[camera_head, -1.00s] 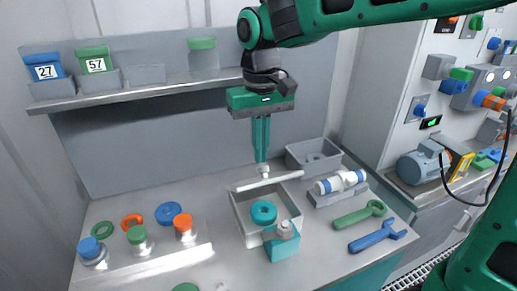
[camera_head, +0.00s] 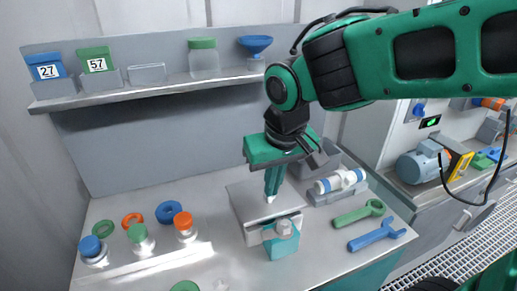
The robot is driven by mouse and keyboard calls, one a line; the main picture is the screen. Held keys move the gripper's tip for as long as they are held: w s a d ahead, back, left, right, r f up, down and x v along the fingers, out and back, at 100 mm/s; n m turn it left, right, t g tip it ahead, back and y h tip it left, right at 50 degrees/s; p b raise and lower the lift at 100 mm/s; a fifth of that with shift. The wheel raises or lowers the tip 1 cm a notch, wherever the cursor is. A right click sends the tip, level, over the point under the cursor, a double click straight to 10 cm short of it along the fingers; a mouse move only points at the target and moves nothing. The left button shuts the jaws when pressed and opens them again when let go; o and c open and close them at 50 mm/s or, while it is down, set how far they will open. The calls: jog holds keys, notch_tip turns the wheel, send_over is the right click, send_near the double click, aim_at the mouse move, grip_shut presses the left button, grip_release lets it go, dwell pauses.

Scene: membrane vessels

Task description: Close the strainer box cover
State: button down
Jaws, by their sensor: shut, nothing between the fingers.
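The strainer box (camera_head: 250,240) is a light grey box on the bench, with a teal block (camera_head: 283,246) carrying a grey knob at its front right. Its flat grey cover (camera_head: 245,200) lies over the top, and the ring inside is hidden. The cover looks close to level, but I cannot tell whether it is fully seated. My gripper (camera_head: 270,201) is shut and empty, its fingertips pointing down at the cover's right part. They appear to touch or nearly touch it.
A grey open bin (camera_head: 322,166) stands behind my gripper. A white fitting with blue bands (camera_head: 341,181), a green wrench (camera_head: 359,214) and a blue wrench (camera_head: 376,235) lie to the right. Capped bottles and rings, including a blue ring (camera_head: 169,212), stand left. A shelf (camera_head: 150,91) runs above.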

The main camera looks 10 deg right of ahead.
jog(key=shift+s+d+f, duration=0.15)
jog(key=shift+s+f, duration=0.5)
jog(key=shift+f, duration=0.35)
jog(key=shift+r, duration=0.45)
jog(key=v, duration=0.4)
jog(key=shift+w+r, duration=0.1)
jog(key=shift+w, duration=0.1)
jog(key=s+d+r, duration=0.1)
jog(key=s+r, duration=0.4)
jog(key=r, duration=0.2)
jog(key=d+f+m+g, duration=0.15)
jog(key=d+f, duration=0.25)
jog(key=d, duration=0.5)
jog(key=d+f+m, duration=0.3)
jog(key=d+f, duration=0.1)
jog(key=d, duration=0.5)
jog(key=s+d+f+m+g, duration=0.1)
jog(key=s+d+f+m, duration=0.3)
jog(key=s+d+f, duration=0.2)
jog(key=s+d, duration=0.2)
jog(key=d, duration=0.2)
jog(key=shift+s, duration=0.35)
